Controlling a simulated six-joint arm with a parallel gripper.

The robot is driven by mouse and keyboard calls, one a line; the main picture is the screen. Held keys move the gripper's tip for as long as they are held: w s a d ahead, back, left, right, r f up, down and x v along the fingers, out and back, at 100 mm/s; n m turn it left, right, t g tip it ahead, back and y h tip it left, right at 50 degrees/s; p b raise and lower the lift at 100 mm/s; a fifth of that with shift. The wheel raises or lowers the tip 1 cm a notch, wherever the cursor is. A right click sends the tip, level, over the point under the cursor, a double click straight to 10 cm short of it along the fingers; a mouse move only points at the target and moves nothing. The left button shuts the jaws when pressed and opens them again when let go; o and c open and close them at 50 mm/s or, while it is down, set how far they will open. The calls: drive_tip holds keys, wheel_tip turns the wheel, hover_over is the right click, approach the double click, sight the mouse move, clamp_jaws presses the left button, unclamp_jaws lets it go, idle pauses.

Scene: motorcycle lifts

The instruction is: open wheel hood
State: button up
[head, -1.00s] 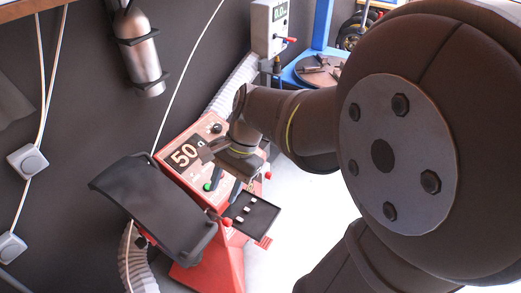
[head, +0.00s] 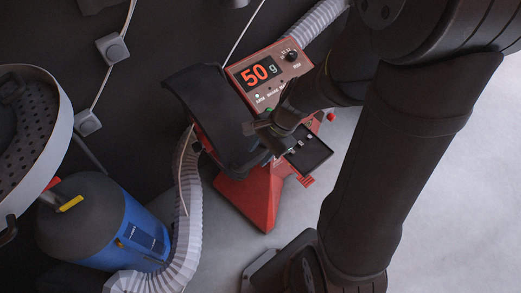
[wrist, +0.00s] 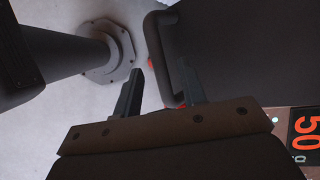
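The wheel hood (head: 212,105) is a black curved panel on the left side of a red wheel balancer (head: 255,190). It is tilted, with its lower end beside my gripper. In the wrist view the hood (wrist: 245,45) fills the upper right, with a dark tubular handle bar (wrist: 156,45) along its edge. My gripper (head: 268,138) is at the hood's right edge. In the wrist view its two fingers (wrist: 160,90) are apart, and the bar's lower end appears in the gap between them. I cannot tell whether they touch it.
The balancer's display (head: 258,73) reads 50 g. A small black tray (head: 308,152) sits just right of my gripper. A ribbed grey hose (head: 188,215), a blue canister (head: 105,225) and a round perforated drum (head: 30,130) stand left.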

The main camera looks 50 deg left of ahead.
drive_tip(key=shift+s+a+f, duration=0.1)
drive_tip(key=shift+s+f, duration=0.15)
drive_tip(key=shift+f, duration=0.35)
drive_tip(key=shift+c, duration=0.5)
clamp_jaws()
